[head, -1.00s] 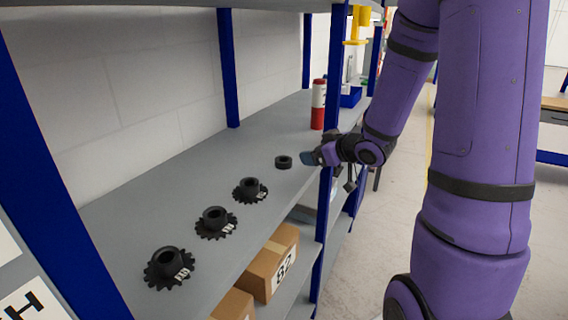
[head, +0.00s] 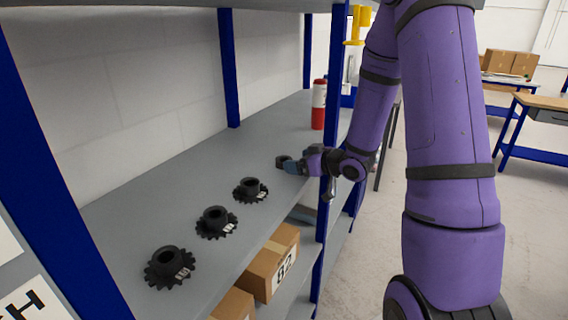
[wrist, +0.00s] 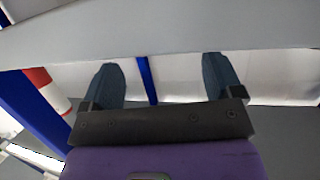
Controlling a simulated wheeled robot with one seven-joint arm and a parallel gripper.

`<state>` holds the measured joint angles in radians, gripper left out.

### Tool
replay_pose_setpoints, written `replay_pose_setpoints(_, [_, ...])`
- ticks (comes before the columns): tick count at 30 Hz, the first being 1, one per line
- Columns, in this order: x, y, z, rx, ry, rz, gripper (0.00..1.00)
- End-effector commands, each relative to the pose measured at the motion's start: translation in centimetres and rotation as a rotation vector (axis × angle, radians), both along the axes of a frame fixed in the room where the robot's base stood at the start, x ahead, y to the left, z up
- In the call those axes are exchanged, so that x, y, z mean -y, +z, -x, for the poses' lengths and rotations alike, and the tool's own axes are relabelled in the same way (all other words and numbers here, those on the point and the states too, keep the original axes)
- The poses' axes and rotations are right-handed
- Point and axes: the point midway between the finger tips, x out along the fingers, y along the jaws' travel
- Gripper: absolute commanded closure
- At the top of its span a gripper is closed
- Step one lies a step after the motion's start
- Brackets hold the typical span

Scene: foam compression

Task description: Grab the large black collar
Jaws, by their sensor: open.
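The black collar (head: 281,161) is a small dark ring lying on the grey shelf, behind the row of gears. My gripper (head: 292,164) is at the collar, low over the shelf, and its bluish-grey fingers partly hide the collar. I cannot tell whether they touch it or whether it sits between them. In the wrist view my gripper (wrist: 163,82) shows two fingers spread wide with nothing visible between them. The collar does not show there.
Several black toothed gears, such as the nearest one (head: 169,268), stand along the grey shelf (head: 140,215) nearer the camera. A red and white bottle (head: 318,105) stands farther back. A blue post (head: 328,190) rises beside my arm. Cardboard boxes (head: 272,262) sit on the shelf below.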

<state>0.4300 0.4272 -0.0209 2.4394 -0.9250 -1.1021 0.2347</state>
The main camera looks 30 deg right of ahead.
Motion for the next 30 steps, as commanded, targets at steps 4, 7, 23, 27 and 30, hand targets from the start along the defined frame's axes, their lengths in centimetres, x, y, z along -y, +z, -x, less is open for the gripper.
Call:
replay_pose_setpoints(4, [-0.7, -0.5, -1.7, -0.001, 0.003, 0.0, 0.14])
replay_pose_setpoints(7, [-1.2, -0.9, -3.0, -0.001, 0.004, 0.0, 0.14])
replay_pose_setpoints(23, [-1.6, -1.2, -4.2, 0.0, 0.001, 0.0, 0.56])
replay_pose_setpoints(27, [-1.6, -1.2, -4.2, 0.0, 0.0, 0.0, 0.68])
replay_pose_setpoints(30, [-1.6, -1.2, -4.2, 0.0, 0.0, 0.0, 0.68])
